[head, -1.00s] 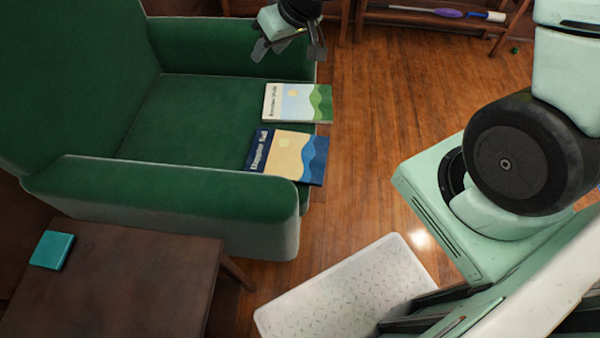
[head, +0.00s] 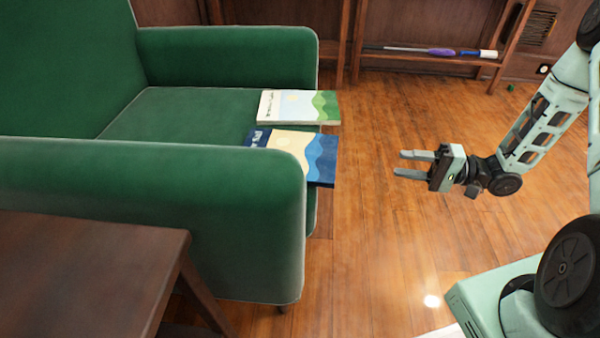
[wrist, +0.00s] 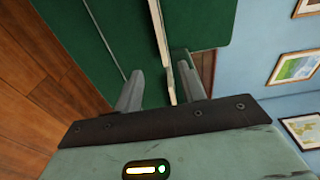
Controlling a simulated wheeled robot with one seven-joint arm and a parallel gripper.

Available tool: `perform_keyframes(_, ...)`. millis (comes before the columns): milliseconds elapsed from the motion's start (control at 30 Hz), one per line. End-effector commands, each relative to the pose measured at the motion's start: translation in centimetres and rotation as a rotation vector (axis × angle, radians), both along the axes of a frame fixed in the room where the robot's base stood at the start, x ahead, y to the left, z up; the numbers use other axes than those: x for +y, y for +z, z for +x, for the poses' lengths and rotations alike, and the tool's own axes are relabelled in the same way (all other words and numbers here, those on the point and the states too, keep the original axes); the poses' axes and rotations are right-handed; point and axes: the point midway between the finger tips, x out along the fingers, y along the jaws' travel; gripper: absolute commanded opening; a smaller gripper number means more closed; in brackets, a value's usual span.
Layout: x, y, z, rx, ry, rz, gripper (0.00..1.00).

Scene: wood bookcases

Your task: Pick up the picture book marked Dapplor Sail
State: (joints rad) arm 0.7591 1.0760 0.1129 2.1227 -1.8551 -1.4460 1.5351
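The picture book marked Dapplor Sail (head: 297,153) lies flat on the green armchair's seat, its right end overhanging the front edge. It has a dark blue title strip, a cream field and blue waves; the near armrest hides part of the title end. My gripper (head: 400,164) is open and empty, to the right of the book, with its fingers pointing left towards the chair at about book height. In the wrist view the open fingers (wrist: 158,66) face the chair. Thin pale book edges (wrist: 161,48) show edge-on there; I cannot tell which book is which.
A second picture book (head: 297,106), white with green hills, lies just behind, close to the first. The armchair's near armrest (head: 200,175) rises in front. A dark wood table (head: 80,265) stands at lower left. Wood floor (head: 380,230) is clear between chair and arm.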

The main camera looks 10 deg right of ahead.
Motion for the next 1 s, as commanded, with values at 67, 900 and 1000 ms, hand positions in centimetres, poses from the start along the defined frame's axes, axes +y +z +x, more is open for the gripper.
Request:
perform_keyframes(67,0.2,-0.4,-0.1,0.006,0.005,0.020,0.40)
perform_keyframes(900,11.4,-0.3,4.8,0.004,0.006,0.018,0.40)
perform_keyframes(1000,12.3,-0.6,5.1,0.003,0.007,0.018,0.40)
